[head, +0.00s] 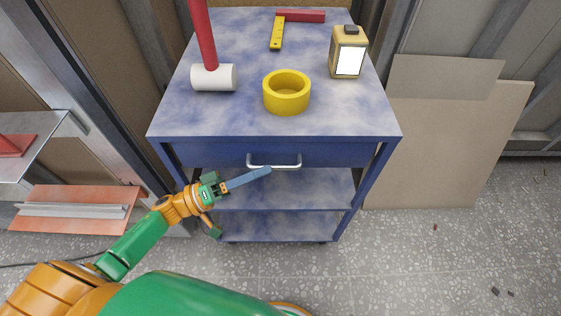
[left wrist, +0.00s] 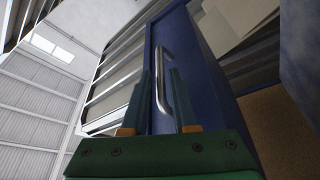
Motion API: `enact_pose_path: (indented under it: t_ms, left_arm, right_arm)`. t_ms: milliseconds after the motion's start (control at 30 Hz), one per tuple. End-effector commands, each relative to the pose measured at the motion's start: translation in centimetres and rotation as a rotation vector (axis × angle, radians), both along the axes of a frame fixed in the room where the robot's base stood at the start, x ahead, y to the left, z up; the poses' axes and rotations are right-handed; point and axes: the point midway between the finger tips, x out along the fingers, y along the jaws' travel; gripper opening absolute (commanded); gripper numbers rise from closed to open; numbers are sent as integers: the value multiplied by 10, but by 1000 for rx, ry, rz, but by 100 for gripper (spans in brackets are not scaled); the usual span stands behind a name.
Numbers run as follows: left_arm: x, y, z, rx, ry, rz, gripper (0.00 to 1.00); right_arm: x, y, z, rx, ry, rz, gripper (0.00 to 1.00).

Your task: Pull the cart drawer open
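The blue cart (head: 165,125) stands ahead of me with its drawer (head: 215,154) shut, its front flush under the marbled top. The drawer's silver bar handle (head: 290,167) runs across the middle of the front. My left gripper (head: 268,170) reaches in from the lower left, its blue fingertips at the left half of the handle. In the left wrist view, my left gripper (left wrist: 160,85) has its fingers apart, with the handle (left wrist: 161,62) showing between them. Whether either finger touches the bar is unclear. My right gripper is not in view.
On the cart top are a red-handled mallet (head: 213,77), a yellow tape ring (head: 287,92), a yellow box-like item (head: 348,52) and a square (head: 277,30). Two lower shelves (head: 290,190) are bare. Boards (head: 440,140) lean at right; speckled floor (head: 430,255) is open there.

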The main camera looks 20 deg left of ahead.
Motion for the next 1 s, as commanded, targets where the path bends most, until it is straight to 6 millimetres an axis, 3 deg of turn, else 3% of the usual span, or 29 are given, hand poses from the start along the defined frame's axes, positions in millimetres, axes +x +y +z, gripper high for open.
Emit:
enact_pose_path:
  t_ms: [200, 433, 467, 567, 1000]
  left_arm:
    - [18, -24, 8, -1, -2, 2, 27]
    - [19, -27, 7, 1, 0, 2, 27]
    - [19, -27, 7, 1, 0, 2, 24]
    - [19, -27, 7, 1, 0, 2, 0]
    - [19, -26, 7, 1, 0, 2, 0]
  right_arm:
    - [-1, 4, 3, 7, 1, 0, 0]
    - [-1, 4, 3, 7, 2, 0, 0]
    - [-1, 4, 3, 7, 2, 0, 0]
    - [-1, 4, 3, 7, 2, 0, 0]
    - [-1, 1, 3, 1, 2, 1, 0]
